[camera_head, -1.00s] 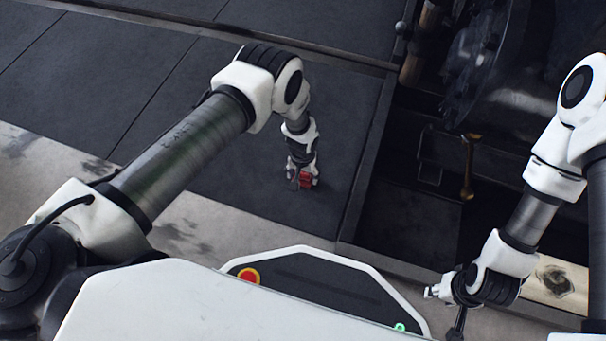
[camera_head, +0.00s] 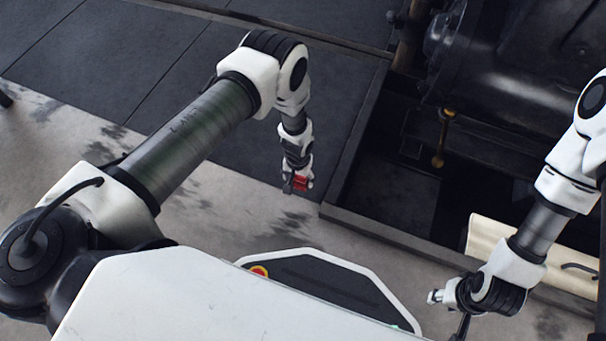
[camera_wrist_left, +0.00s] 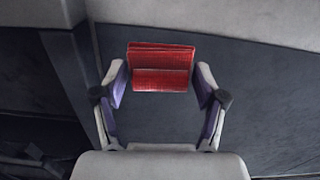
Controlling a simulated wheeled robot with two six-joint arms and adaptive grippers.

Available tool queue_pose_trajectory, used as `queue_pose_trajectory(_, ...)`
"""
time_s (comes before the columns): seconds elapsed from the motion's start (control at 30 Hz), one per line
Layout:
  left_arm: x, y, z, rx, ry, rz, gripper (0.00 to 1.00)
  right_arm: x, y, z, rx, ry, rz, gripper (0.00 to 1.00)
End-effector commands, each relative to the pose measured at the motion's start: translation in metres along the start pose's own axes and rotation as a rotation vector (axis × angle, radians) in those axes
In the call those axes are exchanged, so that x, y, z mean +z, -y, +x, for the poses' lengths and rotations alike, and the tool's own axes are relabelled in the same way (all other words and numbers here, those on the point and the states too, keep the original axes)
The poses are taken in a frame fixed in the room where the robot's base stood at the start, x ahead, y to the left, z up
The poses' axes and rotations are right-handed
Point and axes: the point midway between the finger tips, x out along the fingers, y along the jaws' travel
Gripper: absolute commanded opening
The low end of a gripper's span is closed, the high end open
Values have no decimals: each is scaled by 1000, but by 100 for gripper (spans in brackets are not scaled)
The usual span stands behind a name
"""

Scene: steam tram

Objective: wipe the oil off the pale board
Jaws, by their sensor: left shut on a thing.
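My left gripper (camera_head: 294,184) hangs down over the floor near the middle of the head view. It is shut on a folded red cloth (camera_head: 301,183). In the left wrist view the red cloth (camera_wrist_left: 162,75) sits between the two fingers. A pale cream board (camera_head: 484,236) is at the right in the head view, partly hidden behind my right arm. A dark curved mark shows on its right part; I cannot tell whether it is oil. My right gripper (camera_head: 438,297) is below and left of the board, and its jaws are too small to read.
A dark recess (camera_head: 390,195) with black machinery (camera_head: 530,50) and a brass-coloured rod (camera_head: 441,140) lies at upper right. Dark floor mats (camera_head: 150,60) and a stained grey floor strip (camera_head: 190,215) lie left of it. The floor around the left gripper is clear.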

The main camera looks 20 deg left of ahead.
Motion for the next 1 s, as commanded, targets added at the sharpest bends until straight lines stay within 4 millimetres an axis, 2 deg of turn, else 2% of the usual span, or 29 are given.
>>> queue_pose_trajectory(0.33,1,1,0,0,0,0,37,0,0,0,0,-1,-1,40)
queue_pose_trajectory(0.37,1,1,0,0,0,0,61,0,0,0,0,-1,-1,40)
queue_pose_trajectory(0.4,1,1,0,0,0,0,47,0,0,0,0,-1,-1,40)
queue_pose_trajectory(0.43,1,1,0,0,0,0,44,0,0,-1,0,-1,-1,40)
queue_pose_trajectory(0.57,-1,1,-4,-1,-1,1,44,0,0,-1,0,-1,-1,40)
queue_pose_trajectory(0.63,-7,2,-16,-4,-3,2,44,0,0,-3,0,-1,0,40)
queue_pose_trajectory(0.67,-12,2,-24,-6,-5,3,44,0,0,-4,0,-1,0,40)
queue_pose_trajectory(0.77,-31,4,-69,-16,-10,8,44,0,0,-9,0,-1,0,40)
queue_pose_trajectory(0.87,-51,6,-134,-27,-12,15,44,0,0,-16,0,-1,0,40)
queue_pose_trajectory(0.9,-57,6,-162,-31,-12,17,44,0,0,-19,0,-1,0,40)
queue_pose_trajectory(0.97,-64,7,-205,-34,-11,20,44,0,0,-22,0,-1,0,40)
queue_pose_trajectory(1.0,-66,8,-233,-35,-10,23,44,0,0,-25,0,-1,0,40)
